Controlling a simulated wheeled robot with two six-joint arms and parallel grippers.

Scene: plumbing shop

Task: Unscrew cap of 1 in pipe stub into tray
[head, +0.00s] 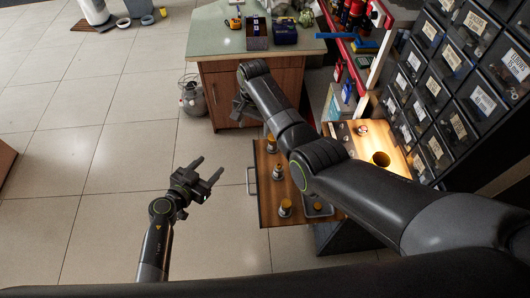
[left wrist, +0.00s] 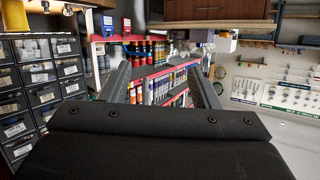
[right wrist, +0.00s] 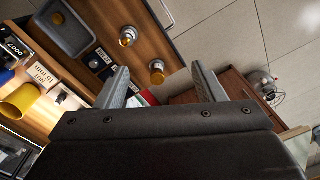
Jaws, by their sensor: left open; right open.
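Capped pipe stubs stand on a wooden drawer board: a near one (head: 285,207), a middle one (head: 278,172) and a far one (head: 271,143). I cannot tell which is the 1 in stub. The right wrist view shows two stubs, one with a metal collar (right wrist: 128,36) and one with a brass-yellow top (right wrist: 157,72). A small grey tray (right wrist: 72,40) has a yellow cap (right wrist: 57,18) in it. My right gripper (right wrist: 160,80) is open and empty, above and beyond the board's far end. My left gripper (head: 207,172) is open and empty, left of the board, over the floor.
My right arm crosses over the board and hides part of it. A yellow cylinder (right wrist: 18,100) stands on the wooden surface near printed labels. A green-topped cabinet (head: 255,35) stands beyond; bins (head: 450,60) line the right.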

